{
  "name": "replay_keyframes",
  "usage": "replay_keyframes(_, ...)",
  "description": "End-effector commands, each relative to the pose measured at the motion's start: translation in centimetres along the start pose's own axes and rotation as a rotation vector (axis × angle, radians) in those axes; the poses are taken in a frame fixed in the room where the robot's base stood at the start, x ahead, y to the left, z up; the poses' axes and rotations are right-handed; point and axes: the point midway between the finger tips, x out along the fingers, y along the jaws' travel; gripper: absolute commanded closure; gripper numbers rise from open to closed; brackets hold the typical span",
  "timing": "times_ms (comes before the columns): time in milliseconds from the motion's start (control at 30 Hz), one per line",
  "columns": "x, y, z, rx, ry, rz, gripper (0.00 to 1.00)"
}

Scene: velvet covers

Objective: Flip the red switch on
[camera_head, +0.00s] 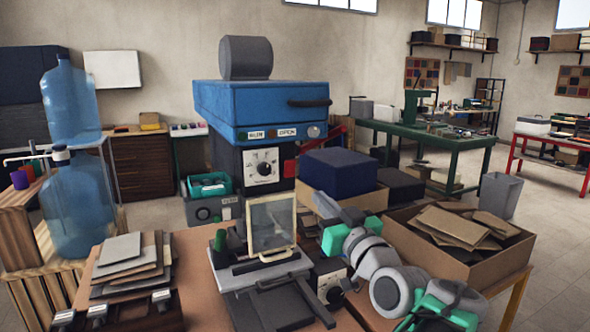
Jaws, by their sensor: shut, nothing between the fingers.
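A small red part (290,168) shows on the dark front of the blue-topped machine (262,105), right of its white dial plate. It looks like the red switch, but it is too small to tell which way it is set. My gripper (318,208) is at the end of my grey and teal arm, which reaches in from the lower right. It is shut and empty, in front of and below the red part in the picture, and appears apart from it. Its fingertips are small and partly hard to make out.
A framed panel on a grey press (270,225) stands left of my gripper. A dark blue box (342,172) is just behind it. A cardboard box of brown sheets (455,235) lies to the right. Stacked boards (125,262) and blue water bottles (75,205) are at left.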

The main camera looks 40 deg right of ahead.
Motion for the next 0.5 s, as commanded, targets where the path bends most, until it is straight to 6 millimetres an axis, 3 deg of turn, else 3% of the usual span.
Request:
replay_keyframes(167, 1.4, -0.1, -0.1, 0.003, -0.002, -0.004, 1.00)
replay_keyframes(500, 8.6, -0.2, -0.2, 0.003, -0.003, -0.006, 1.00)
